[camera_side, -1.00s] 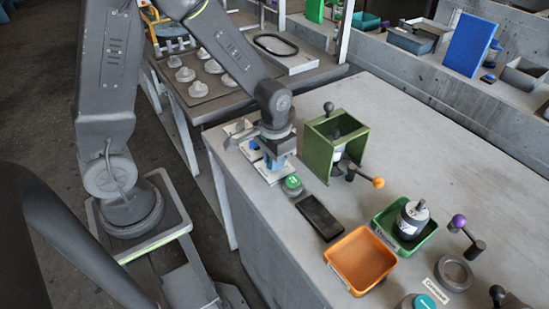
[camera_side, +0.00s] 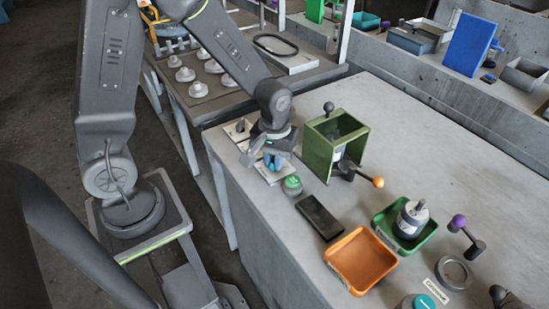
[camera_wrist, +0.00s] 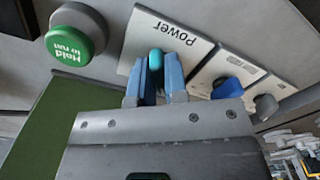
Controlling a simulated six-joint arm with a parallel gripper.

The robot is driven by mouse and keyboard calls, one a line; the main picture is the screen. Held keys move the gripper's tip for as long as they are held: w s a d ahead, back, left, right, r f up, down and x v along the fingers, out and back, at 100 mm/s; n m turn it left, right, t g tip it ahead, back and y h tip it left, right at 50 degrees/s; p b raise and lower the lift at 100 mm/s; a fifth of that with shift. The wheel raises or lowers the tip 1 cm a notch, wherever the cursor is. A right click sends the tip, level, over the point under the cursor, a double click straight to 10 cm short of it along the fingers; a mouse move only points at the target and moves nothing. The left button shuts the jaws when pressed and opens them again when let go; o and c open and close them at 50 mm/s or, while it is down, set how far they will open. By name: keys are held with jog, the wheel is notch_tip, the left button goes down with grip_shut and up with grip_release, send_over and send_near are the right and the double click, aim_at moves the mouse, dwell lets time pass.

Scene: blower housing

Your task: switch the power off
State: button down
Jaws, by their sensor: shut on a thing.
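The power switch is a white plate (camera_wrist: 190,43) marked "Power", upside down in the wrist view, with a rounded teal knob (camera_wrist: 156,59). My gripper (camera_wrist: 157,68) has its blue fingers on both sides of this knob and is shut on it. The lower part of the knob is hidden between the fingers. In the side view my gripper (camera_side: 274,163) is low over the row of switch plates at the table's near left corner. The power plate (camera_side: 276,174) shows partly under it.
Plates with a blue knob (camera_wrist: 228,87) and a grey knob (camera_wrist: 265,106) lie beside the power plate. A green "Hold to run" button (camera_wrist: 74,38) stands on the other side. A green box frame (camera_side: 320,155) with an orange-tipped handle (camera_side: 378,182) is close by.

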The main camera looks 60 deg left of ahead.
jog(key=c, duration=1.2)
grip_release()
jog(key=shift+c, duration=0.2)
jog(key=shift+r, duration=0.1)
jog(key=shift+r, duration=2.9)
jog(key=shift+s+r, duration=0.1)
jog(key=shift+r, duration=0.3)
jog(key=s+r+m+t, duration=0.5)
jog(key=s+r+m, duration=0.2)
jog(key=s+r, duration=0.5)
jog(key=shift+d+r+t, duration=0.3)
jog(key=shift+d+r, duration=0.15)
jog(key=shift+r, duration=0.35)
